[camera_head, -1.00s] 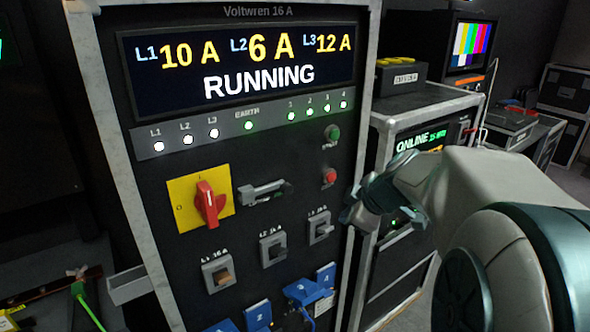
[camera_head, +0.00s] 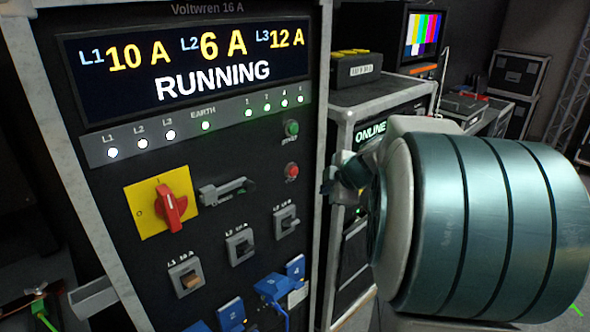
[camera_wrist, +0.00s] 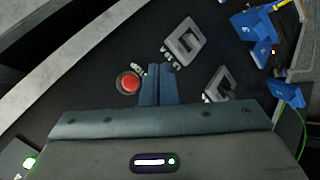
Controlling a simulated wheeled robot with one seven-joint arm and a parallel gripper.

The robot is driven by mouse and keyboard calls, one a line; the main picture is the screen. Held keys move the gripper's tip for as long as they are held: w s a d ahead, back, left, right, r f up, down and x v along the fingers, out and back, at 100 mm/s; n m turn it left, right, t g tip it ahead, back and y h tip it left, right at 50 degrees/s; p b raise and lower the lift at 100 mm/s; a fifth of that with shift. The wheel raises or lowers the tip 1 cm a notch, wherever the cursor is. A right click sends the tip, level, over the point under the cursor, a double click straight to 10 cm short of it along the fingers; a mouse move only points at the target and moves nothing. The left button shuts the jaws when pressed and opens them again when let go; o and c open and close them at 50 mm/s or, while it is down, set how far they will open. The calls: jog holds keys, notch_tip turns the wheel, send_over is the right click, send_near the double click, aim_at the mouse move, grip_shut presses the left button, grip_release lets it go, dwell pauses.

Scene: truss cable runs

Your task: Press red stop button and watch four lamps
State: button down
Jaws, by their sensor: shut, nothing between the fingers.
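The red stop button (camera_head: 291,171) is on the right part of the dark cabinet front, below a green button (camera_head: 291,128). It also shows in the wrist view (camera_wrist: 128,83), just left of the fingertips. My gripper (camera_wrist: 155,72) is shut and empty, its fingers pointing at the panel; I cannot tell how far it is from the surface. In the head view my gripper (camera_head: 338,178) is to the right of the button and partly hidden by my arm. The four numbered lamps (camera_head: 275,104) glow green. The display (camera_head: 190,65) reads RUNNING, with L1 10 A, L2 6 A, L3 12 A.
A red rotary switch (camera_head: 170,207) on a yellow plate, a grey handle (camera_head: 228,190) and three breakers (camera_head: 240,246) are on the panel. Blue sockets (camera_head: 285,288) sit below. A second rack (camera_head: 372,100) reading ONLINE stands right of the cabinet.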

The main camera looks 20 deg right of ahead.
aim_at(294, 172)
jog(key=w+a+p, duration=0.2)
jog(key=w+p, duration=0.1)
jog(key=w, duration=0.4)
jog(key=shift+a, duration=0.3)
jog(key=shift+w, duration=0.15)
dwell(1.7)
jog(key=shift+w+a+b, duration=0.15)
jog(key=shift+w+b, duration=0.1)
jog(key=shift+b, duration=0.15)
jog(key=shift+w+a, duration=0.15)
jog(key=shift+w, duration=0.25)
dwell(0.4)
jog(key=shift+s+b, duration=0.15)
jog(key=shift+b, duration=0.35)
jog(key=shift+s+d+b, duration=0.3)
jog(key=shift+s+b, duration=0.35)
jog(key=shift+b, duration=0.05)
